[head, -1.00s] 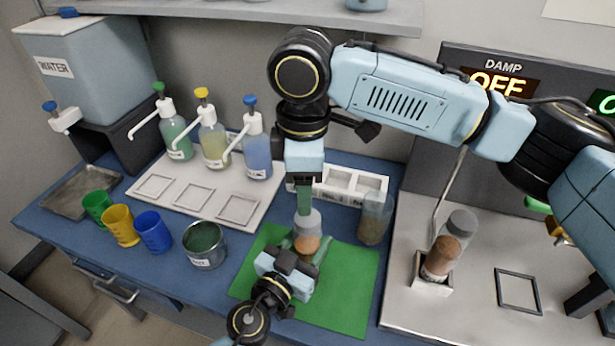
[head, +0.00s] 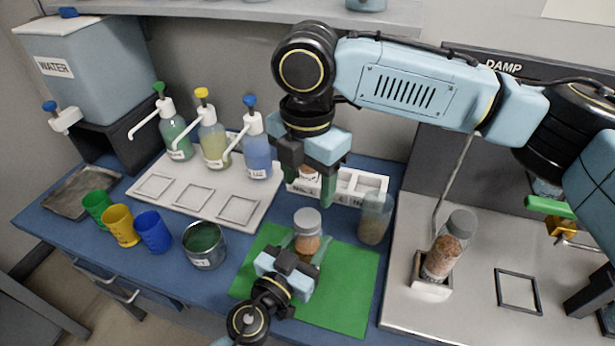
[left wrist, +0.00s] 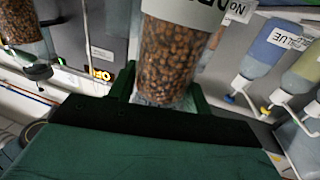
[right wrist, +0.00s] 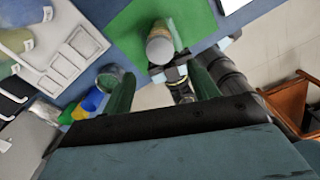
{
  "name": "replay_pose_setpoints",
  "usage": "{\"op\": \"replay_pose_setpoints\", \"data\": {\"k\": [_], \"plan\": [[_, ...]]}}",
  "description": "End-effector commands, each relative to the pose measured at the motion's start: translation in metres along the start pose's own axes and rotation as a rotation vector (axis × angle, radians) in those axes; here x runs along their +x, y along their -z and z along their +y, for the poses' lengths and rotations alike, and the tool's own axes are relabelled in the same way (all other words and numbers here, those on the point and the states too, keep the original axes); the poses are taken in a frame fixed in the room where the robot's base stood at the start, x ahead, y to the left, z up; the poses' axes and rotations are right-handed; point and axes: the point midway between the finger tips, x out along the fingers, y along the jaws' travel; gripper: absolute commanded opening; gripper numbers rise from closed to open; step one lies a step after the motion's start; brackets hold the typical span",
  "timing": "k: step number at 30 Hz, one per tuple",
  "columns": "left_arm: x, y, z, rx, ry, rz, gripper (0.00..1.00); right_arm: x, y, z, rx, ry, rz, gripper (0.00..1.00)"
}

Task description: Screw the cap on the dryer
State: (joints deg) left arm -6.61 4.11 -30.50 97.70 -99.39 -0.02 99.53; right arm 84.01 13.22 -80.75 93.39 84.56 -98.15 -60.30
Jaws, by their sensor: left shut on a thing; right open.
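A clear jar of brown particles (head: 307,245) with a grey cap (head: 307,218) on its top stands over the green mat (head: 345,285). My left gripper (head: 304,250) is shut on this jar. The left wrist view shows the jar (left wrist: 175,55) between the green fingers, with part of a white label. My right gripper (head: 315,188) is open and empty, above and apart from the cap. In the right wrist view the cap (right wrist: 160,50) lies beyond the open fingers. A grey machine (head: 475,100) with a DAMP sign, its lower part hidden by my right arm, stands at right.
Another grey-capped jar (head: 447,250) leans in a white holder on the metal plate (head: 450,315). Pump bottles, coloured cups and a metal can (head: 204,245) are at left. The mat's right part is clear.

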Motion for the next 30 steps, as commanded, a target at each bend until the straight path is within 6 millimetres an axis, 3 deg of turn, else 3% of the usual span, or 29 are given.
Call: {"op": "replay_pose_setpoints", "data": {"k": [18,30], "plan": [[0.000,-0.001,0.000,0.000,0.000,-0.001,0.00,0.074,0.000,0.000,0.003,0.002,0.000,0.60],[0.000,-0.001,0.000,0.000,0.000,-0.001,0.00,0.080,0.000,0.000,0.002,0.000,0.000,0.58]]}}
